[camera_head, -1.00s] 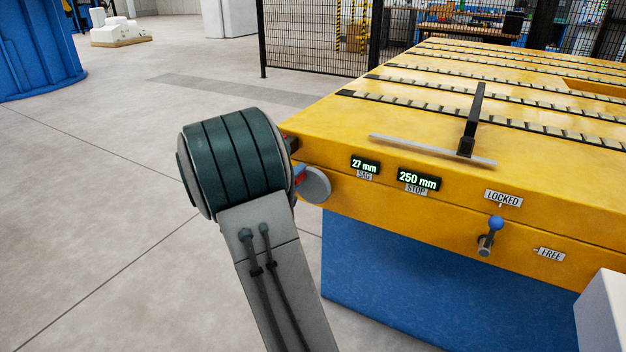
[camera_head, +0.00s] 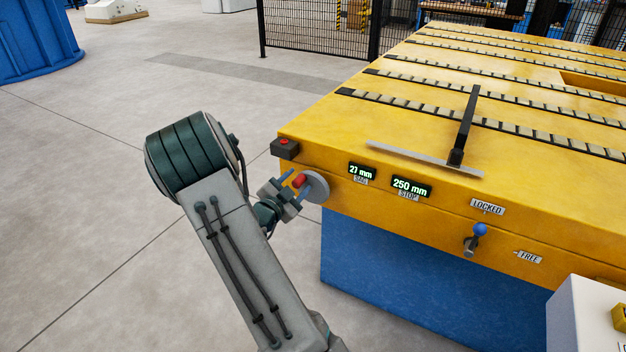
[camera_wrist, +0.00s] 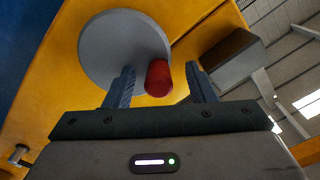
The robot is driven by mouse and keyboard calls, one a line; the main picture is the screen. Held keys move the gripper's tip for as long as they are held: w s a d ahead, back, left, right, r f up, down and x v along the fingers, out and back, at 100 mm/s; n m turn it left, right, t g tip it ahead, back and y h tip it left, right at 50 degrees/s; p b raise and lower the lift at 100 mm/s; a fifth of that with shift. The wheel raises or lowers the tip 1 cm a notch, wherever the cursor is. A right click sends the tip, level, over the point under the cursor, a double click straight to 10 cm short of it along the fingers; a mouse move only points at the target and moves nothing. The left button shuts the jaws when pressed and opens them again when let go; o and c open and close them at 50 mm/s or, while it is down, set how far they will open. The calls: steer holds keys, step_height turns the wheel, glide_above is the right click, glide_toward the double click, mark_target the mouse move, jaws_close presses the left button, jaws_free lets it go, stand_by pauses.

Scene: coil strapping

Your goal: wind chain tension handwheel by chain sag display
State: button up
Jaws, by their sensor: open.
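The handwheel is a grey disc (camera_head: 316,187) on the left end of the yellow machine's front face, with a red knob (camera_head: 299,180) sticking out of it. My gripper (camera_head: 286,189) is open at the knob, its fingers pointing toward the wheel. In the wrist view the red knob (camera_wrist: 158,78) lies between my two spread fingers (camera_wrist: 163,86), with gaps on both sides, and the grey disc (camera_wrist: 110,50) is behind it. The sag display (camera_head: 362,172) appears to read 27 mm. The stop display (camera_head: 411,187) reads 250 mm.
A black box with a red button (camera_head: 285,147) sits at the machine's corner above the wheel. A blue-knobbed lever (camera_head: 480,230) stands between the LOCKED (camera_head: 487,207) and FREE (camera_head: 529,257) labels. A stop bar (camera_head: 425,159) lies on the yellow top (camera_head: 330,125).

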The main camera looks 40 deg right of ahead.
steer(key=shift+n+p, duration=0.4)
steer(key=shift+n, duration=0.6)
steer(key=shift+s+b, duration=0.1)
steer(key=shift+b, duration=0.2)
steer(key=shift+c, duration=0.2)
steer(key=c, duration=1)
steer(key=shift+f+m+b, duration=0.1)
steer(key=shift+m+b, duration=0.2)
steer(key=shift+b, duration=0.15)
steer(key=m+b, duration=0.1)
steer(key=b, duration=0.1)
steer(key=shift+s+d+m+b, duration=0.2)
steer(key=shift+s+m+b, duration=0.15)
steer(key=shift+m+b, duration=0.05)
steer(key=m+b, duration=0.2)
steer(key=shift+s+d+r+b, duration=0.1)
steer(key=shift+s+r+b, duration=0.1)
steer(key=shift+s+b, duration=0.15)
steer(key=shift+r+m+b, duration=0.2)
steer(key=shift+m+b, duration=0.1)
